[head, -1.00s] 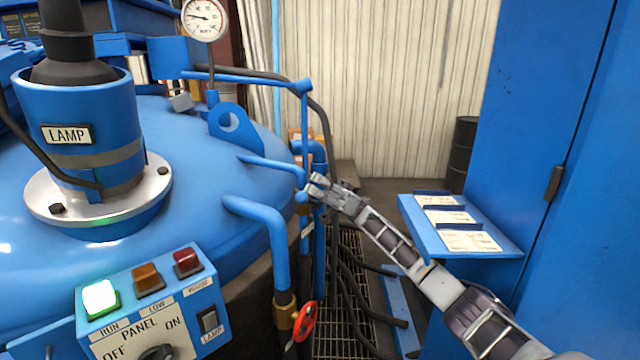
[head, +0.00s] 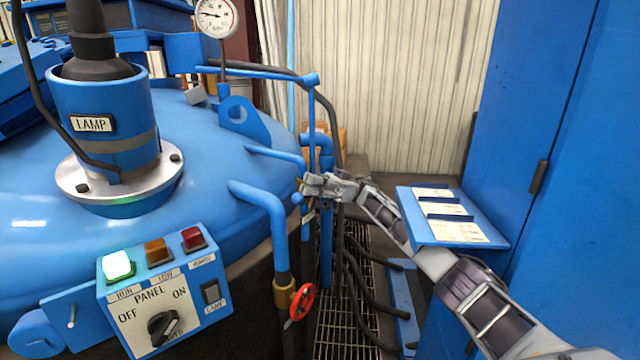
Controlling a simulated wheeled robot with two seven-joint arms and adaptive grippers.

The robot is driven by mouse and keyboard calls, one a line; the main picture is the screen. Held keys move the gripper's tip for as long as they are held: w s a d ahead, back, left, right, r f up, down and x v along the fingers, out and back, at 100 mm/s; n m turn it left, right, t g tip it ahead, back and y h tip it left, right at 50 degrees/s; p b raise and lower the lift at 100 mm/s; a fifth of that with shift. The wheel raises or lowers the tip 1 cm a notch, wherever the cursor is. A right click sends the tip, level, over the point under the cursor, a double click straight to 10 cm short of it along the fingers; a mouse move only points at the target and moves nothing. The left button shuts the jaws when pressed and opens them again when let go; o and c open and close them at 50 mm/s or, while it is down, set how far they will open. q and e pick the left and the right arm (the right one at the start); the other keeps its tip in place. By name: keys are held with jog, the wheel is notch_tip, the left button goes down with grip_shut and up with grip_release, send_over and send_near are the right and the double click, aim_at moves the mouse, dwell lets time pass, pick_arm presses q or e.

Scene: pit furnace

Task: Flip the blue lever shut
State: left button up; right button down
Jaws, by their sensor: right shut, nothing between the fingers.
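My right gripper (head: 308,187) is shut and empty, with its fingertips beside the thin blue pipework at the right edge of the big blue furnace lid (head: 215,160). A small blue piece (head: 297,199) shows just below and left of the fingertips. It may be the blue lever, but it is too small and too partly hidden to be sure. I cannot tell whether the fingers touch it. A blue bar (head: 275,154) ends just above the fingertips. My left gripper is not in view.
A blue pipe (head: 262,196) runs down to a red handwheel (head: 302,302) left of my right arm. A control panel (head: 165,295) with a lit green lamp is at lower left. A blue shelf with papers (head: 480,237) and a tall blue cabinet (head: 560,140) stand at right.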

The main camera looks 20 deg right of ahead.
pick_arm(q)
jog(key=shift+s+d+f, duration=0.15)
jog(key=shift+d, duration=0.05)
pick_arm(e)
jog(key=shift+s+a+f, duration=0.1)
jog(key=shift+f, duration=0.05)
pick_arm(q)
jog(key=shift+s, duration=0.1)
